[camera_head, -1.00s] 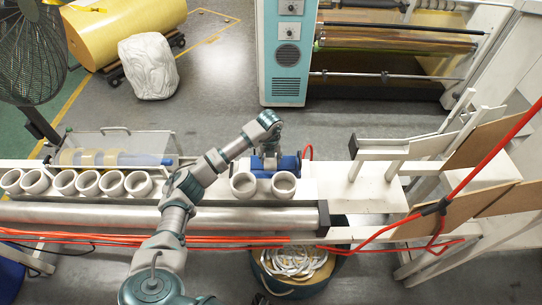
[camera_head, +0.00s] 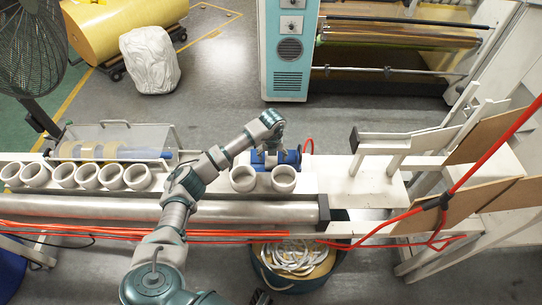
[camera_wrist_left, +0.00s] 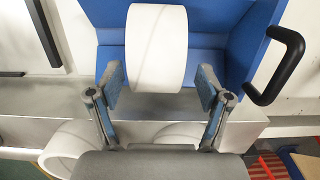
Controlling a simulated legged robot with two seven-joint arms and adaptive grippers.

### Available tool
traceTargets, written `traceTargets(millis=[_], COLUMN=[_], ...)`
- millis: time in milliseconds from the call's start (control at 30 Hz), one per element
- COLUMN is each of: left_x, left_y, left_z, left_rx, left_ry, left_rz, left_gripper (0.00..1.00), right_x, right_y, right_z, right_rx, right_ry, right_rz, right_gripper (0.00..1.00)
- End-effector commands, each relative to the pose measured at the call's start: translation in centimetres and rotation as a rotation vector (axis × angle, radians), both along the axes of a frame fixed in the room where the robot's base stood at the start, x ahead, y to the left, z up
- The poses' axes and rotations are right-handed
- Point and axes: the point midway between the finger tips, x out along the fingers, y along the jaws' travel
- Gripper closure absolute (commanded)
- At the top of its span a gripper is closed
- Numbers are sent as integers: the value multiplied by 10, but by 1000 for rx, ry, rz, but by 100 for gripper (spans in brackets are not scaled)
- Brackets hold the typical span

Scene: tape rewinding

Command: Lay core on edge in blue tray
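A white core (camera_wrist_left: 157,48) stands on edge in the blue tray (camera_wrist_left: 222,45) in the left wrist view. My left gripper (camera_wrist_left: 161,88) is open, with one finger on each side of the core and a small gap on both sides. Two more white cores, a left one (camera_head: 243,179) and a right one (camera_head: 284,179), stand on the white ledge just in front of the tray. My right gripper is not clearly seen.
Several white cores (camera_head: 88,177) stand in a row on the ledge at left. A metal roller (camera_head: 100,208) and red cables run along the front. A bin of white scraps (camera_head: 293,262) stands below. A black handle (camera_wrist_left: 284,65) is beside the tray. The ledge at right is clear.

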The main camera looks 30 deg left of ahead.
Motion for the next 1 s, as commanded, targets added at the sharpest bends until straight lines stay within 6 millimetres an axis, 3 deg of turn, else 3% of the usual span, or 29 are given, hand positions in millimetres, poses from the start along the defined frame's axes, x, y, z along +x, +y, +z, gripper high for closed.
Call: traceTargets(millis=[267,700,1000], left_x=[0,-8,-11], left_y=[2,-2,-6], left_z=[5,92,118], left_rx=[-3,-2,0], left_ry=[-2,-2,1], left_rz=[-1,-1,-2], left_gripper=[22,22,22], right_x=[-2,-1,-1], right_y=[-1,0,-2], right_z=[0,0,0], right_rx=[0,0,2], right_ry=[0,0,-1], right_rz=[-1,0,0], right_gripper=[60,60,60])
